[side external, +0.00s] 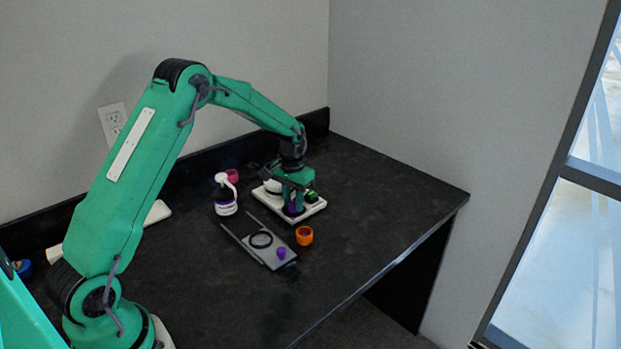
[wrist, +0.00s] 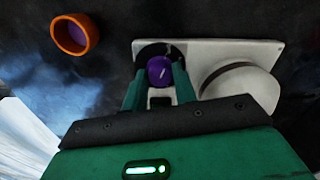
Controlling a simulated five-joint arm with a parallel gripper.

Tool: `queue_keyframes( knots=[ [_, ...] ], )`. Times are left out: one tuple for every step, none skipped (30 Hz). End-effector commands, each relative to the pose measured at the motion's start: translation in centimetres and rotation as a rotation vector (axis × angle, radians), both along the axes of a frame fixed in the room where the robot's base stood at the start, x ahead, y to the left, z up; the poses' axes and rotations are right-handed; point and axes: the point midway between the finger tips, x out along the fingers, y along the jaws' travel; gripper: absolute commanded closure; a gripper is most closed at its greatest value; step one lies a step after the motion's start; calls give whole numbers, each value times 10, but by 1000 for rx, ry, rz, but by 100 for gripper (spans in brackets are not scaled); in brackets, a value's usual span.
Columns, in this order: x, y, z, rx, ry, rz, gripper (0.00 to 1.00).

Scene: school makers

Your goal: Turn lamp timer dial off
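The lamp timer dial is a purple knob with a short white mark; it shows in the wrist view (wrist: 160,71) and below my gripper in the side view (side external: 292,210). It sits on a black round patch of a white base plate (wrist: 222,45). My gripper (wrist: 160,76) points down at it. Its two green fingers stand on either side of the knob and appear to press against it, with no clear gap. In the side view my gripper (side external: 293,200) partly hides the plate. The white mark tilts slightly; I cannot read any scale.
A pale round dome (wrist: 240,85) sits on the same plate, close to my gripper. The right of the black table is clear.

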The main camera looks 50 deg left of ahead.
Motion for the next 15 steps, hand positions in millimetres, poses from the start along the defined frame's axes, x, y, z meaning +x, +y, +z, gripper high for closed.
queue_keyframes(
  knots=[
    [0,0,1,0,-1,0,61],
    [0,0,0,0,-1,0,55],
    [0,0,0,0,-1,-1,53],
    [0,0,0,0,-1,-1,53],
    [0,0,0,0,-1,-1,53],
    [0,0,0,0,-1,-1,53],
    [0,0,0,0,-1,-1,53],
    [0,0,0,0,-1,-1,53],
    [0,0,0,0,-1,-1,53],
    [0,0,0,0,-1,-1,53],
    [0,0,0,0,-1,-1,53],
    [0,0,1,0,-1,-1,53],
    [0,0,1,0,-1,-1,53],
    [0,0,2,0,-1,-1,53],
    [0,0,4,0,-2,-1,53]
  ],
)
